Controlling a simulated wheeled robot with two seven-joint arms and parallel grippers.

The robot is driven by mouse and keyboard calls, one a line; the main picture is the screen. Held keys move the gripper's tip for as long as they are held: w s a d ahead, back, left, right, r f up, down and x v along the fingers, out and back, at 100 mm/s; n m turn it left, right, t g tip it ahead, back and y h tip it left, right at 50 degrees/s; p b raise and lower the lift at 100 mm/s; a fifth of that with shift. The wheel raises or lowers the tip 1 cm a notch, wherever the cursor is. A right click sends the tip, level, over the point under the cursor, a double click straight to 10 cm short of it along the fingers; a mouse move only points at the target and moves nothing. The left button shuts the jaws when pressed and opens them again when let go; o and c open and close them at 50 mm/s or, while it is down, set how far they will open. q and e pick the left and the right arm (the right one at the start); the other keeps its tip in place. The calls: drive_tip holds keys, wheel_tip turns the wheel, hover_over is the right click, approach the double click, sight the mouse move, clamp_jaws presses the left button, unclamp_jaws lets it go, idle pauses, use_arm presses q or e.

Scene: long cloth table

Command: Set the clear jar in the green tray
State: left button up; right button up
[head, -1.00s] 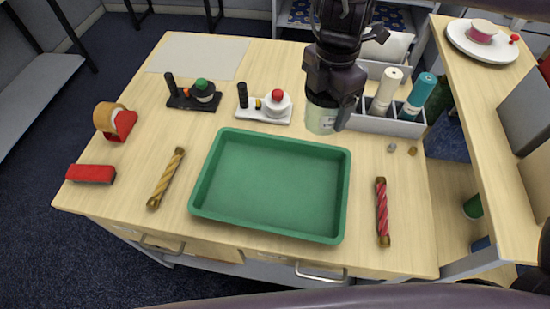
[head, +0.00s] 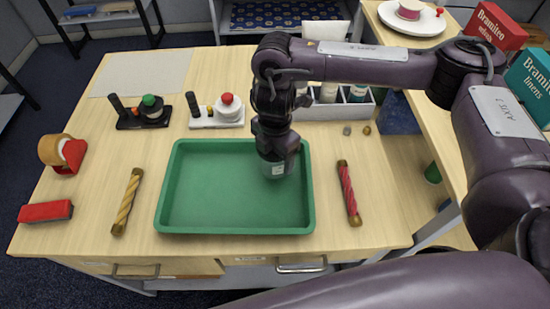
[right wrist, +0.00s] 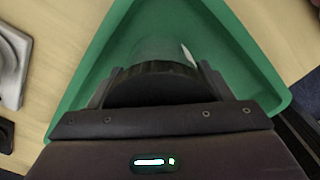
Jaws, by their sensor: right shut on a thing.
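The green tray (head: 215,206) lies on the table in the middle of the head view. My right gripper (head: 278,160) is over the tray's right part, pointing down and shut on the clear jar (head: 275,170). Only the jar's lower part shows below the fingers in the head view. In the right wrist view the jar's dark lid (right wrist: 155,85) sits between the fingers, with the clear body (right wrist: 160,52) beyond it over the tray floor. I cannot tell whether the jar touches the floor. My left gripper is not in view.
A twisted yellow stick (head: 127,202) lies left of the tray and a red one (head: 348,193) lies right. Two stamp sets (head: 143,112) (head: 217,112) and a grey bottle caddy (head: 345,108) stand behind. A tape dispenser (head: 63,153) and a red block (head: 45,212) are at left.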

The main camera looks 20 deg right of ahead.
drive_tip(key=shift+f, duration=0.9)
drive_tip(key=shift+f, duration=0.15)
drive_tip(key=o, duration=1)
wheel_tip(320, 180, up, 12)
drive_tip(key=shift+r+p, duration=0.2)
drive_tip(key=shift+p, duration=0.2)
drive_tip(key=shift+s+f, duration=0.1)
